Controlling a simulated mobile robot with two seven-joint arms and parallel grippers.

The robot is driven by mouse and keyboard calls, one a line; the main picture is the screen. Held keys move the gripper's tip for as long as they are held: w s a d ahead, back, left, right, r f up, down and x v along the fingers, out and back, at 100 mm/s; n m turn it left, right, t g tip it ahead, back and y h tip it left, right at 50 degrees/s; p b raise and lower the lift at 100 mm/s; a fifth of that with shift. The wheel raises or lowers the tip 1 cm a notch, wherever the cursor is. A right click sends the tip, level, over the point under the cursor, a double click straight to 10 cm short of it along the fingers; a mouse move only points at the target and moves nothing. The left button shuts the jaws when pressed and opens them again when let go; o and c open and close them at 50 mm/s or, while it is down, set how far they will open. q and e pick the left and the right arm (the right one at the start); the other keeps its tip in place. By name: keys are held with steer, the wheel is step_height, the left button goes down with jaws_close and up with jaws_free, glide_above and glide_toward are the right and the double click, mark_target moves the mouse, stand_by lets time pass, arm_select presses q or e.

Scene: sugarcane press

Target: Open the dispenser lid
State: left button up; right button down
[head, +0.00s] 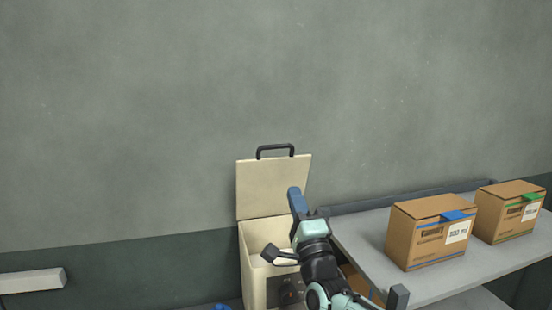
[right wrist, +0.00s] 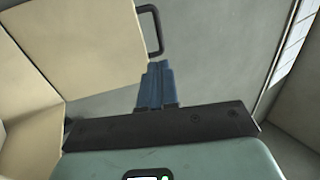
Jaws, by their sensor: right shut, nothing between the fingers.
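The dispenser (head: 254,259) is a cream box against the wall, low in the middle of the head view. Its lid (head: 264,187) stands upright and open, with a black handle (head: 275,150) along its top edge. My right gripper (head: 295,192) is shut and empty in front of the lid's right side. In the right wrist view the blue fingers (right wrist: 157,68) are together. The lid (right wrist: 90,40) fills the upper left there, and the handle (right wrist: 152,28) is just above the fingertips, apart from them.
A grey table (head: 370,262) stands right of the dispenser. It carries a cardboard box with a blue label (head: 425,235) and one with a green label (head: 500,215). A pale block (head: 32,281) shows at the lower left. The wall above is bare.

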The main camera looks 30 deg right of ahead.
mark_target(279, 148)
steer(key=p+x, duration=0.6)
steer(key=x, duration=0.6)
steer(key=shift+s+a+r, duration=0.1)
steer(key=shift+r, duration=0.1)
arm_select(q)
steer(key=w+r, duration=0.4)
steer(key=r, duration=0.4)
steer(key=shift+w+r+t+p, duration=0.3)
steer(key=shift+w+p, duration=0.05)
steer(key=shift+p, duration=0.1)
arm_select(e)
steer(key=shift+w, duration=0.5)
steer(key=shift+s, duration=0.1)
arm_select(q)
steer(key=shift+s, duration=0.1)
arm_select(e)
steer(key=shift+r, duration=0.1)
